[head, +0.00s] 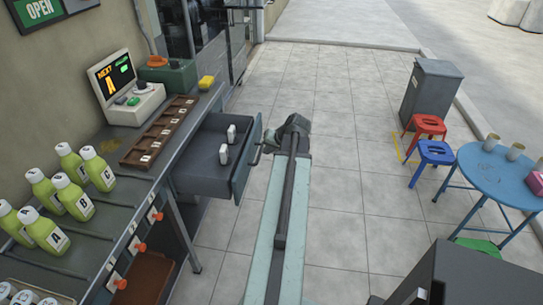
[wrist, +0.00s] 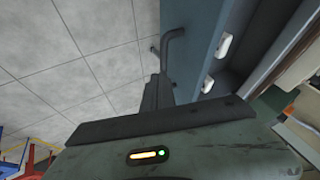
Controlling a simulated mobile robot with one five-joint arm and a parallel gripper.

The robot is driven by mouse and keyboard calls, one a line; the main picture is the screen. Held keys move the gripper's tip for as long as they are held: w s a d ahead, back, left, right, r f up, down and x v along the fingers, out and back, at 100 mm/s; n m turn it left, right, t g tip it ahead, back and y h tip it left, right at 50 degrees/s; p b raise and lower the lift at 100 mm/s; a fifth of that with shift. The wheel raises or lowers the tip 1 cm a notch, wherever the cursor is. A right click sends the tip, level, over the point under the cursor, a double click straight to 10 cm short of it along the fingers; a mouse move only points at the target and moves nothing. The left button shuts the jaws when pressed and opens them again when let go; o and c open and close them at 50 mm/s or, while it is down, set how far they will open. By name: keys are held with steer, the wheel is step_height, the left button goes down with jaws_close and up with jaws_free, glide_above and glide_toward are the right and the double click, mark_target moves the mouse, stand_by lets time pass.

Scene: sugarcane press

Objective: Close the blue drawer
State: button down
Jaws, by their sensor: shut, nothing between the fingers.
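The blue drawer (head: 246,165) is pulled out from under the grey counter, in the middle of the head view. Two small white objects (head: 223,154) stand inside it. Its front panel also shows in the wrist view (wrist: 202,50). A bent metal handle (wrist: 172,36) sticks out from the front. My gripper (head: 270,138) is just outside the drawer front, beside the handle. In the wrist view its fingers (wrist: 158,92) are together and empty, close to the handle. I cannot tell whether they touch it.
Green bottles (head: 75,197), a wooden tray (head: 160,133) and a control box (head: 128,95) stand on the counter (head: 122,190). A blue table (head: 500,178), a red stool (head: 425,125) and a blue stool (head: 432,153) are at the right. The tiled floor between is clear.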

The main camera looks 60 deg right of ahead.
mark_target(251, 155)
steer(key=w, duration=0.1)
steer(key=w+f, duration=0.1)
steer(key=w, duration=0.1)
steer(key=shift+w+a+f, duration=0.15)
steer(key=shift+w+f, duration=0.2)
steer(key=shift+w, duration=0.05)
steer(key=shift+w+a, duration=0.2)
steer(key=shift+w, duration=0.4)
